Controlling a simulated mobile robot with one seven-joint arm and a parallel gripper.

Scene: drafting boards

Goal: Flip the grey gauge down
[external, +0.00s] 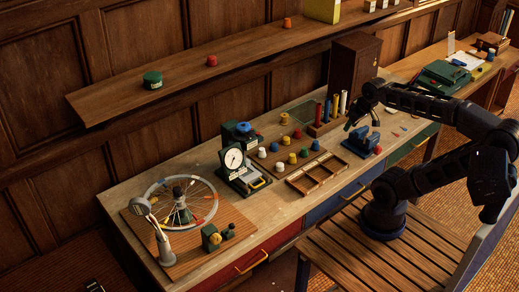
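A grey gauge (140,206) with a round head stands on a pale grey post at the front left of the bench, on a wooden board (185,262). Its head is raised and tilts to the left, beside a spoked wheel (205,208). My gripper (350,124) is far from it, at the right part of the bench, above and near a blue vise-like block (366,141). The gripper is small and dark here, so I cannot tell whether its fingers are open or shut.
Several coloured knobs sit on a board (268,163) behind the tray. A dark wooden cabinet (352,65) stands at the back. A shelf (110,100) runs above the bench.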

